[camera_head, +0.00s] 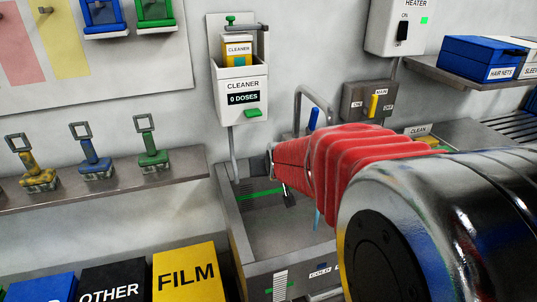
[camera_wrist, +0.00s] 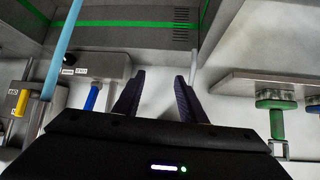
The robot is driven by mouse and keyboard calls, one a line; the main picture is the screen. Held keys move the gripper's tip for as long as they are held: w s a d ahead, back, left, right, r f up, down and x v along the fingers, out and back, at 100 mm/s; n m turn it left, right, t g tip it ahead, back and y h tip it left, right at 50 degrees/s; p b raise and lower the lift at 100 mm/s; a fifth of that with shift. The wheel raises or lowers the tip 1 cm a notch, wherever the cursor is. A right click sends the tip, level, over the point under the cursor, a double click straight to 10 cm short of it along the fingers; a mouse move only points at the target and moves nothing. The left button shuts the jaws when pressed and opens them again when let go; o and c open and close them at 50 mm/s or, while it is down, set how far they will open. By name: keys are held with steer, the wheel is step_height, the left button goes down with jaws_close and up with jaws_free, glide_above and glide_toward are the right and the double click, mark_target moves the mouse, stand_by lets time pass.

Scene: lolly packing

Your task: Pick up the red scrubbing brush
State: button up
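No red scrubbing brush can be clearly seen in either view. A shelf (camera_head: 110,184) at the left of the head view holds a yellow brush (camera_head: 37,172), a blue brush (camera_head: 91,160) and a green brush (camera_head: 150,150), handles up. A dark sliver at the left picture edge is too small to identify. My gripper (camera_head: 286,190) is partly hidden by my arm, over the sink. In the wrist view my gripper (camera_wrist: 159,76) has its two dark fingers apart with only wall between them. The green brush (camera_wrist: 277,120) shows upside down to their right.
The sink (camera_head: 235,225) with a tap (camera_head: 312,97) lies under my arm. A cleaner dispenser (camera_head: 242,85) and a switch box (camera_head: 368,100) are on the wall. Bins marked OTHER (camera_head: 115,278) and FILM (camera_head: 190,275) stand below the shelf.

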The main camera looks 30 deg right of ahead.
steer(key=s+a+r+n+g+y, duration=0.1)
steer(key=s+a+n+g, duration=0.1)
steer(key=s+a, duration=0.7)
steer(key=s+a+n+g+y, duration=0.1)
steer(key=s+a+n+y, duration=0.1)
steer(key=s+a, duration=0.8)
steer(key=s, duration=0.5)
steer(key=shift+a+r+g, duration=0.15)
steer(key=shift+r+g, duration=0.25)
steer(key=shift+c, duration=0.7)
steer(key=shift+s, duration=0.15)
steer(key=shift+c, duration=0.2)
